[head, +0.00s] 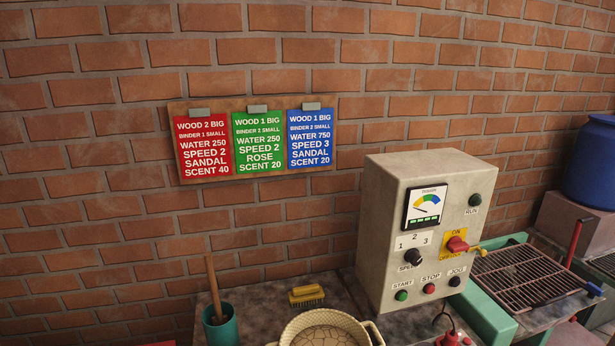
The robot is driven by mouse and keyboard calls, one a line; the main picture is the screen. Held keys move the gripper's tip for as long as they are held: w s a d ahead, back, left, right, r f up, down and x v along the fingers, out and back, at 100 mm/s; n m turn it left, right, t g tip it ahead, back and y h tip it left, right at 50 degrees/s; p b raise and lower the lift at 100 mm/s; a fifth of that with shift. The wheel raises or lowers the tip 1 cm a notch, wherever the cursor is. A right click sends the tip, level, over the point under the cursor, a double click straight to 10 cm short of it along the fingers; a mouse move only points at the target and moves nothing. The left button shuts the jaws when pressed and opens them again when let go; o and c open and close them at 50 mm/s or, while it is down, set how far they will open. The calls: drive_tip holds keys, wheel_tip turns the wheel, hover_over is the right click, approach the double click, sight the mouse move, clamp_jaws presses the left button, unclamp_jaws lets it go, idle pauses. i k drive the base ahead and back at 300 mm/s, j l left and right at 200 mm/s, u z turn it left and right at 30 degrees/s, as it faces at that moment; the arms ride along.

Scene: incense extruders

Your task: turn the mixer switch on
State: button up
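The beige control box (389,220) stands on the counter against the brick wall. Its red rotary switch (457,244) sits on a yellow plate on the right of the front face. The plate reads ON above the switch, with a partly covered label below it. The red handle looks turned sideways, not up at ON; its exact angle is hard to tell. A dark green RUN lamp (475,200) at the upper right looks unlit. My gripper is not in view.
The box also carries a gauge (426,207), a speed knob (413,256) and a green START button (401,295). A cream bowl (372,330), a brush (306,295) and a teal cup (221,328) stand left of it. A metal grate (525,273) is at right.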

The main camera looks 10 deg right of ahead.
sight(455, 245)
drive_tip(key=k+l+z, duration=0.1)
drive_tip(key=l, duration=0.35)
drive_tip(key=k+l+z, duration=0.15)
drive_tip(key=l, duration=0.25)
drive_tip(key=k+l+z, duration=0.1)
drive_tip(key=l, duration=0.35)
